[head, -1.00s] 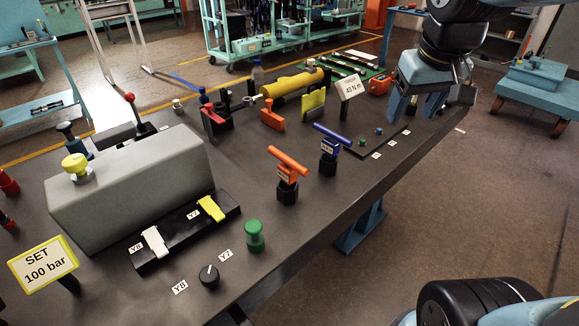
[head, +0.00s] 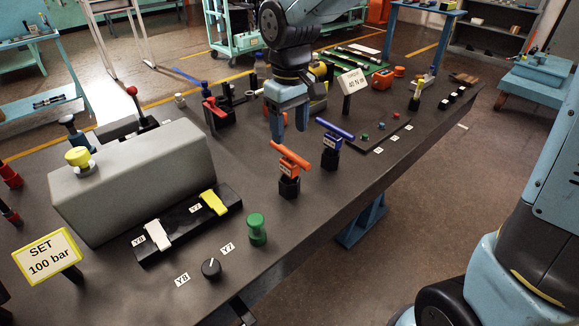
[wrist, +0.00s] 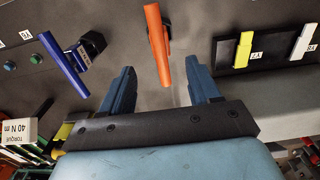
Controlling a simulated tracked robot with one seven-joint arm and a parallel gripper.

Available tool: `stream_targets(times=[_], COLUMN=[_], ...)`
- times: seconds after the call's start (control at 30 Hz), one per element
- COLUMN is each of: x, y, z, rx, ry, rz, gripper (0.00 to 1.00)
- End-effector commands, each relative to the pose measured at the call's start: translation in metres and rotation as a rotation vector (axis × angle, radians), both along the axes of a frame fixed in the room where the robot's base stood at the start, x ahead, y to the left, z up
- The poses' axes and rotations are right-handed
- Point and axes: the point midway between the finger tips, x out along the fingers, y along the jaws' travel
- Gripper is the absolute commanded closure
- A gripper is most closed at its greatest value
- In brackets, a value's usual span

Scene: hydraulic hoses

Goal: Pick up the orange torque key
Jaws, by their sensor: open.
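The orange torque key (head: 290,158) stands upright on a black socket near the table's front edge, its orange bar handle on top. In the wrist view the orange key (wrist: 158,45) lies ahead, with its handle end reaching between the two fingers. My gripper (head: 290,122) is open and empty, pointing down just above and behind the orange key in the head view. In the wrist view my gripper (wrist: 163,85) has its blue fingers spread wide. I see no contact with the key.
A blue torque key (head: 334,142) stands close to the right of the orange one. A black block with white and yellow levers (head: 185,225) and a green knob (head: 257,230) are to the left. A grey box (head: 135,190) stands farther left. The front edge is near.

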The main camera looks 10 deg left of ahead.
Motion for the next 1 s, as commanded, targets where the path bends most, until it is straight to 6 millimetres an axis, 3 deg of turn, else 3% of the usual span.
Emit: stream_targets(times=[0.3, 0.67, 1.0], x=[-0.001, -0.001, 0.000], y=[-0.001, 0.000, 0.000], z=[-0.055, -0.081, -0.122], rx=[-0.002, -0.002, -0.001], ry=[0.003, 0.001, 0.002], rz=[-0.001, -0.001, -0.001], gripper=[0.38, 0.38, 0.38])
